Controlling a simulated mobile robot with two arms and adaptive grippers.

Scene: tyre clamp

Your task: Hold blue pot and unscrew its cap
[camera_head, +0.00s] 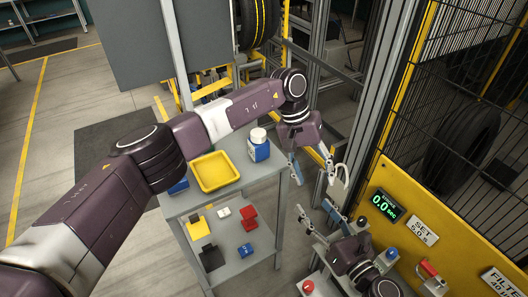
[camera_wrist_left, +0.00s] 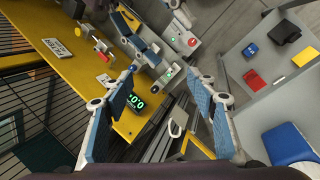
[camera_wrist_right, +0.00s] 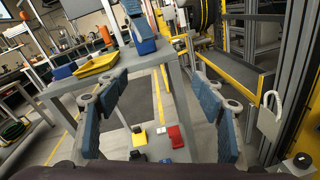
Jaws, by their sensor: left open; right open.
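The blue pot (camera_head: 258,150) with its white cap (camera_head: 258,134) stands upright on the grey table, near the table's right end. Its blue body also shows in the left wrist view (camera_wrist_left: 287,143), at the lower right outside the fingers. My left gripper (camera_head: 314,168) is open and empty, to the right of the pot and apart from it. My right gripper (camera_head: 320,211) is open and empty, lower and further right, beyond the table edge.
A yellow tray (camera_head: 214,171) lies left of the pot, with a blue object (camera_head: 178,187) beside it. The lower shelf holds a red block (camera_head: 249,217) and several others. A yellow control panel (camera_head: 440,230) and mesh fence stand close on the right. A white hook (camera_wrist_right: 270,115) hangs nearby.

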